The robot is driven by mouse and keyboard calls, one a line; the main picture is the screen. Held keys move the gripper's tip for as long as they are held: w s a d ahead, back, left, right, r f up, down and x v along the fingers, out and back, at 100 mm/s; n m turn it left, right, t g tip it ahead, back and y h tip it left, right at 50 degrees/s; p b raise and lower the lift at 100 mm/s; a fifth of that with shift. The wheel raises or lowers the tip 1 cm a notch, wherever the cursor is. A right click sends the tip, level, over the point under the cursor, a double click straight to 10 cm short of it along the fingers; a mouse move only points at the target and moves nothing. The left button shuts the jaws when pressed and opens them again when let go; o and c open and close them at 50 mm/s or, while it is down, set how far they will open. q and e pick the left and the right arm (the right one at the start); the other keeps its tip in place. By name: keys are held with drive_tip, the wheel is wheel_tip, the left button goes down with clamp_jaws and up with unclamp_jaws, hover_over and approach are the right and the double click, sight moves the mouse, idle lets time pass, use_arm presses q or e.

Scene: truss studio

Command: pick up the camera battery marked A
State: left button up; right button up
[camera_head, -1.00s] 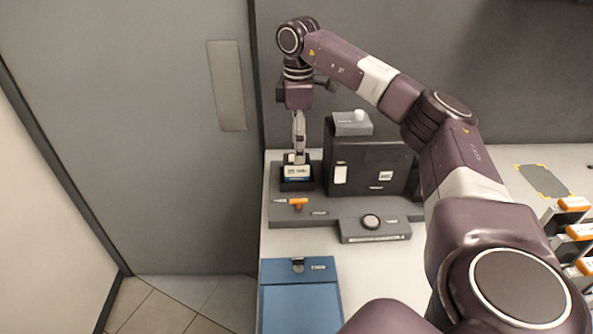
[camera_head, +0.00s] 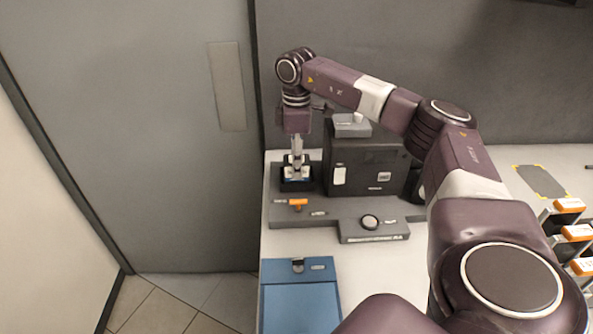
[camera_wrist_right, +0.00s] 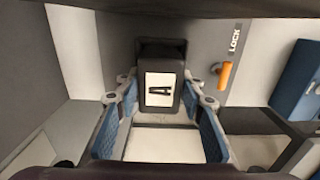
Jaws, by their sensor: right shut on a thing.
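The battery marked A (camera_wrist_right: 160,89) shows in the right wrist view as a dark block with a white label bearing a black A. A pale face (camera_wrist_right: 165,145) lies just below the label, between the fingers. My right gripper (camera_wrist_right: 162,125) is shut on the battery, with a blue-padded finger on each side. In the head view, my right gripper (camera_head: 297,172) points straight down into a black cradle (camera_head: 297,186), where the battery sits, mostly hidden by the fingers. My left gripper is not in view.
An orange lever (camera_head: 298,203) marked LOCK in the wrist view is just in front of the cradle. A black box (camera_head: 368,165) stands close on the right. A round knob (camera_head: 370,222) and a blue case (camera_head: 300,300) are nearer. A grey wall is behind.

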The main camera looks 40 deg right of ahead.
drive_tip(key=shift+r, duration=0.1)
clamp_jaws()
